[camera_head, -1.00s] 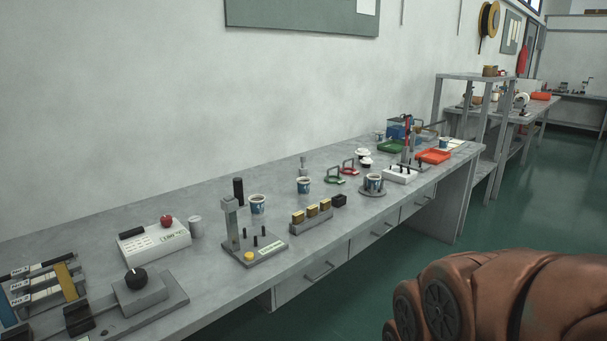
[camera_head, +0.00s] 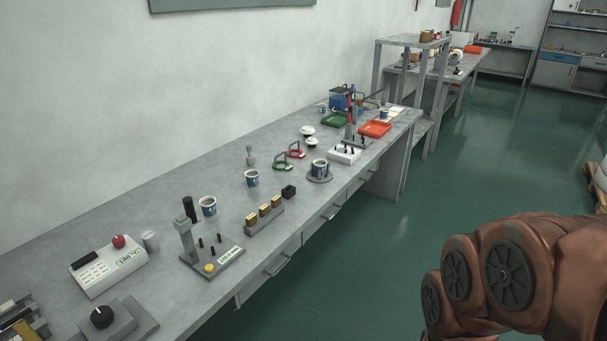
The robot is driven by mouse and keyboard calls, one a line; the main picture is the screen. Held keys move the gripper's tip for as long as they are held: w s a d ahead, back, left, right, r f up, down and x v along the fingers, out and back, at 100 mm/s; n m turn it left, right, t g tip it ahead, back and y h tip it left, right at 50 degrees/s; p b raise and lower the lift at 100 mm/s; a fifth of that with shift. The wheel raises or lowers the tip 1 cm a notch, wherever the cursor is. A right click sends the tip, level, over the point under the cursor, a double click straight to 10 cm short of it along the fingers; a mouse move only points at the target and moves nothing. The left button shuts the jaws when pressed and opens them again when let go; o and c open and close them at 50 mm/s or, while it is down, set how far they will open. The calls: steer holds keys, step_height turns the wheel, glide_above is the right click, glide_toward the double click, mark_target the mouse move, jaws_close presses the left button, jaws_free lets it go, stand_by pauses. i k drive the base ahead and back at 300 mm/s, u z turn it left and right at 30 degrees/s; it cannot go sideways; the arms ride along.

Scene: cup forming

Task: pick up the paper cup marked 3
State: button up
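Several blue-and-white paper cups stand on the long grey workbench (camera_head: 150,215). One cup (camera_head: 208,206) is at the left, beside a black cylinder. A second cup (camera_head: 252,178) is to its right, further along the bench. A third cup (camera_head: 320,168) stands on a round grey base (camera_head: 319,178) near the front edge. A small cup-like thing (camera_head: 384,114) is at the far end. The marks on the cups are too small to read. My copper-coloured arm fills the lower right, off the bench; my gripper is not in view.
A peg fixture with a yellow button (camera_head: 210,268) and a block with gold pieces (camera_head: 264,214) stand near the front edge. A white control box (camera_head: 108,268) is at left. Green (camera_head: 335,120) and orange (camera_head: 375,128) trays lie far back. Green floor (camera_head: 390,250) is clear.

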mark_target(253, 179)
steer(key=z, duration=0.5)
steer(key=i, duration=3)
steer(key=u, duration=4.1)
